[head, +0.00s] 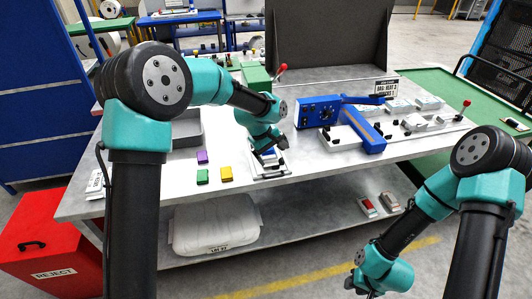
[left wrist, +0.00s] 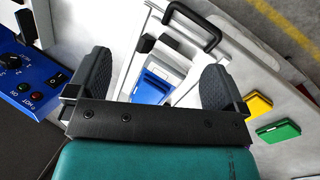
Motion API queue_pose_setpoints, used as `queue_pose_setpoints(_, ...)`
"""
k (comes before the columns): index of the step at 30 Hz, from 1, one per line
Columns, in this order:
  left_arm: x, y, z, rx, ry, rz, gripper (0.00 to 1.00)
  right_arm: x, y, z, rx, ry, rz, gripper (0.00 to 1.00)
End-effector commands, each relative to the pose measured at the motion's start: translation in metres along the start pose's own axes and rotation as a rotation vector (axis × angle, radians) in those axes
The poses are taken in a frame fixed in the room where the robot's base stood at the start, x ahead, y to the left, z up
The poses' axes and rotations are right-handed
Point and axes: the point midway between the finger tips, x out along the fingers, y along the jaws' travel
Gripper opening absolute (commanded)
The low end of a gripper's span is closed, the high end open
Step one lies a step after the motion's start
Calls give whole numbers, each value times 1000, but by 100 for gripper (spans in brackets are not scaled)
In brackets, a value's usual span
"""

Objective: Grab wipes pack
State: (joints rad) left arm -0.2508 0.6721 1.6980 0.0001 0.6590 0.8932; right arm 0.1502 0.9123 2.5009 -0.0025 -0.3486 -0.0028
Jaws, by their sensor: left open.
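A blue-and-white pack (left wrist: 152,86), which looks like the wipes pack, lies on the white surface between the fingers in the left wrist view. In the head view a little of its blue and white (head: 282,145) shows beside my left gripper (head: 268,157). My left gripper (left wrist: 158,72) is open, with one black finger on each side of the pack; I see no contact. My right gripper (head: 370,291) hangs low at the bottom edge of the head view, away from the table, and its fingers are mostly cut off.
A black handle (left wrist: 193,22) on a pale fixture is close to the fingers. Yellow (head: 226,174), green (head: 202,177) and purple (head: 202,157) blocks lie left of the gripper. A blue control box (head: 318,111) stands to the right, and a grey bin (head: 187,130) behind left.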

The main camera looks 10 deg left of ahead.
Motion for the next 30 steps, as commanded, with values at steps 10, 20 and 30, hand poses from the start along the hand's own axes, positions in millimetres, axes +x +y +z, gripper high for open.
queue_pose_setpoints(10, -9, 28, -70, 236, 87, -355, 98, 0, 0, 0, 0, 0, 0, 36)
queue_pose_setpoints(20, -12, 29, -75, 247, 98, -384, 98, 0, 0, 0, 0, 0, 0, 36)
queue_pose_setpoints(30, 9, 21, -78, 247, 97, -383, 98, 0, 0, 0, 0, 0, 0, 36)
